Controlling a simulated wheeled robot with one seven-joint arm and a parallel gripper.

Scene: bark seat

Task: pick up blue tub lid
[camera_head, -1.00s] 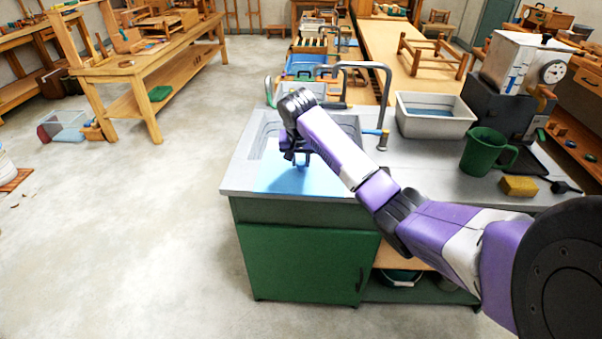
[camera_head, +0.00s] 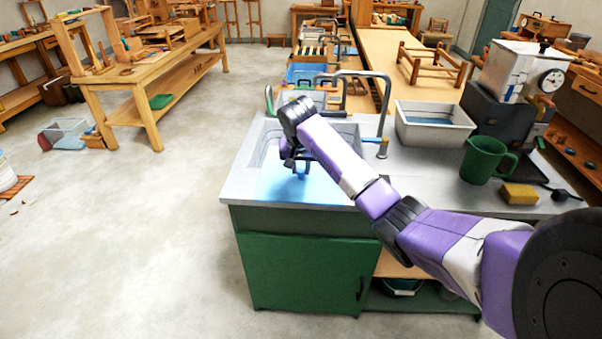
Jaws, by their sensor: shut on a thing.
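The blue tub lid (camera_head: 303,188) is a flat, light blue sheet at the front of the sink, near the left end of the grey counter. My gripper (camera_head: 297,171) points down over the lid and is shut on its blue part. The fingertips are small and partly hidden by the wrist. I cannot tell whether the lid is clear of the counter.
The sink tap (camera_head: 385,105) curves close behind my arm. A white basin (camera_head: 432,138), a green jug (camera_head: 484,158) and a yellow sponge (camera_head: 519,194) stand to the right on the counter (camera_head: 430,180). Open floor (camera_head: 150,240) lies to the left.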

